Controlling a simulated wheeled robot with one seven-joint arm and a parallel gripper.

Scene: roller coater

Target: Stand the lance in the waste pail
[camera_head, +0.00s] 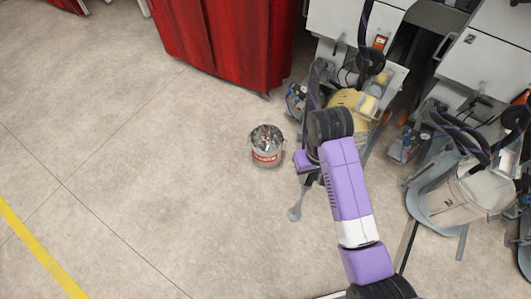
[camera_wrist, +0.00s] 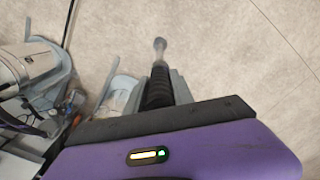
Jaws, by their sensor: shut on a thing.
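The waste pail (camera_head: 266,157) is a small round metal bucket with a red label, standing on the floor left of my gripper in the head view. Some items show inside its open top. My gripper (camera_head: 308,178) is shut on the lance (camera_head: 296,211), whose grey end sticks out below it in the head view, apart from the pail. In the wrist view, the lance (camera_wrist: 158,60) has a black ribbed grip between the fingers of my gripper (camera_wrist: 160,88) and a thin shaft with a rounded grey tip. The pail does not show in the wrist view.
A red curtain (camera_head: 228,45) hangs behind the pail. Grey cabinets (camera_head: 490,50) and coating machines with a yellow drum (camera_head: 348,100) and a pale drum (camera_head: 470,195) crowd the right. The floor (camera_head: 120,180) left of the pail is open, with a yellow line (camera_head: 40,247).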

